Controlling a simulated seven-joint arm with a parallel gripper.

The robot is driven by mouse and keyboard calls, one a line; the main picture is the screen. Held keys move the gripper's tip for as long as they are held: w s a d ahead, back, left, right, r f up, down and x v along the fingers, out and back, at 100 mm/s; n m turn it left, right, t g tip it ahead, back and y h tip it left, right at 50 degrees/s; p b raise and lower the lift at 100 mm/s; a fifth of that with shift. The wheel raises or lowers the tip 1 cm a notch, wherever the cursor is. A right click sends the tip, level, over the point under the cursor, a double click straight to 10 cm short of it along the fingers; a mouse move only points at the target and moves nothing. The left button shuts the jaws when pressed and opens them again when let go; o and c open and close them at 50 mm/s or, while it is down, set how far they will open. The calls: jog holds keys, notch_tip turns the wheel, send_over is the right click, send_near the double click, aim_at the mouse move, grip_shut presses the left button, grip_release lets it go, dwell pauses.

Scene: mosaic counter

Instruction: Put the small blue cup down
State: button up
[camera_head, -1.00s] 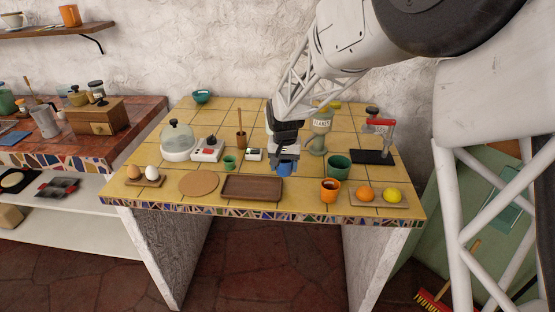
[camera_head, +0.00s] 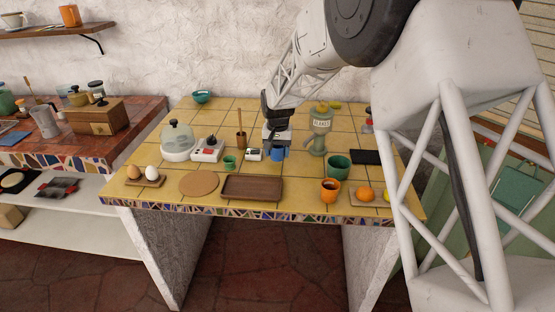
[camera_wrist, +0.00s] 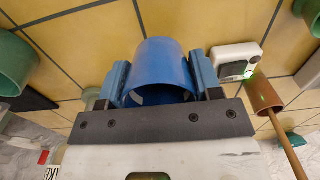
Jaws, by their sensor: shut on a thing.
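The small blue cup (camera_head: 278,154) is at the middle of the yellow tiled counter, behind the wooden tray. My gripper (camera_head: 275,148) is shut on it from above. In the wrist view the blue cup (camera_wrist: 163,70) sits between the two blue-grey fingers, one on each side, and my gripper (camera_wrist: 163,88) touches its walls. The cup looks upright in the head view. I cannot tell whether its base touches the tiles.
Bare tiles lie behind the tray.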

aim_at(278, 159)
jog(key=shift+f, duration=1.75)
jog(key=shift+f, duration=0.15)
jog(key=o, duration=1)
jog(key=shift+c, duration=0.2)
notch_tip(278, 159, up, 12)
jog(key=shift+s+r, duration=0.1)
jog(key=shift+r, duration=0.15)
